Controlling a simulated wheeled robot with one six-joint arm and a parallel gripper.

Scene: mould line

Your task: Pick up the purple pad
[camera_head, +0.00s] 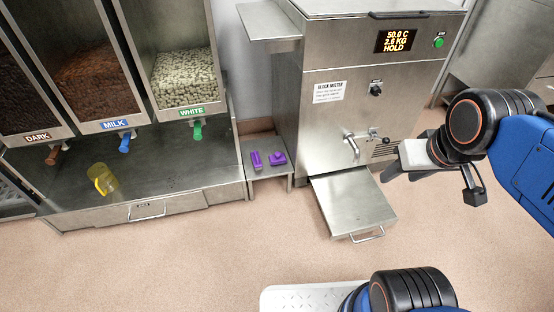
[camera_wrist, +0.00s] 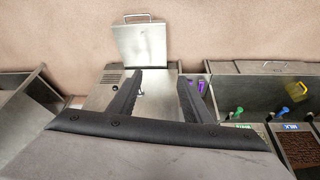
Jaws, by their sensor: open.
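Two small purple things lie side by side on a low steel shelf (camera_head: 266,181) between the dispenser counter and the melter. The left one is an upright-looking narrow bar (camera_head: 256,160). The right one is a wider, flat purple pad (camera_head: 277,159) with a raised part on top. My gripper (camera_head: 388,160) is at the right in the head view, in front of the melter and well apart from the shelf. In the wrist view my gripper (camera_wrist: 159,76) is open and empty. Purple shows there just right of the right finger (camera_wrist: 202,86), partly hidden; I cannot tell which piece it is.
The block melter (camera_head: 345,70) stands right of the shelf, with a spout and a low steel platform (camera_head: 352,203) jutting forward. The counter (camera_head: 190,180) at left carries a yellow jug (camera_head: 102,180) under dispensers. The floor in front is clear.

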